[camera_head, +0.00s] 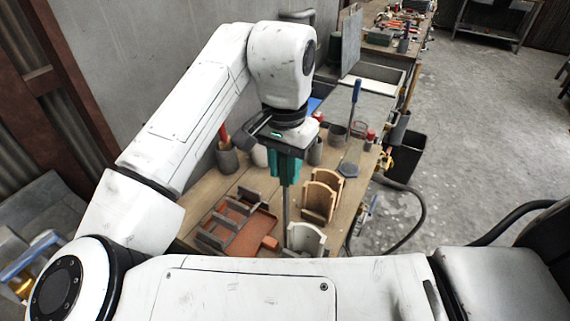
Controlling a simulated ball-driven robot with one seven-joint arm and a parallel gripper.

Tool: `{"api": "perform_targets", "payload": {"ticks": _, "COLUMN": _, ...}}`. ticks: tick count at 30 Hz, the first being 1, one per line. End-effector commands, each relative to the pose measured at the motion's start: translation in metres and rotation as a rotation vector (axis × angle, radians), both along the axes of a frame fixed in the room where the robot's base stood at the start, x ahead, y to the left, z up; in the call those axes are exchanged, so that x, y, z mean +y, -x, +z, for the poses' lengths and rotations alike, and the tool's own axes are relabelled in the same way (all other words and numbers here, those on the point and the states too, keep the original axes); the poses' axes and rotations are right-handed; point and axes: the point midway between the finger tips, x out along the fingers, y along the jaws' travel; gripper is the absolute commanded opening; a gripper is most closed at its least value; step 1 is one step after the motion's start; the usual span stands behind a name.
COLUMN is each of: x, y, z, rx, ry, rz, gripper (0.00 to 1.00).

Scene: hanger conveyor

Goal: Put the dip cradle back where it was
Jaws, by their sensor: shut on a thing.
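My gripper (285,167), with teal fingers, points down over the wooden workbench (208,198). It is shut on the upper end of an upright grey metal stem, which I take to be the dip cradle (285,208). The stem runs down beside a cream curved piece (306,238) at the bench's near side. Its lower end is hidden behind my own arm and that piece, so I cannot tell whether it touches the bench.
A reddish-brown tray (252,228) with grey uprights lies left of the stem. Curved wooden holders (321,195) stand to the right. Pots, including a dark cup (337,135), and a blue-handled tool (355,95) stand behind. Open floor (480,130) lies right of the bench.

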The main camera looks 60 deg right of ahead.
Motion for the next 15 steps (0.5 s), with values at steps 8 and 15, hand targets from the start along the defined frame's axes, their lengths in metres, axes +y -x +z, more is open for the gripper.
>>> {"api": "perform_targets", "payload": {"ticks": 8, "x": 0.0, "y": 0.0001, "z": -0.0024, "rx": 0.0, "ry": 0.0, "rz": 0.0, "gripper": 0.43}}
{"api": "perform_targets", "payload": {"ticks": 15, "x": 0.0, "y": 0.0, "z": -0.0022, "rx": 0.0, "ry": 0.0, "rz": 0.0, "gripper": 0.53}}
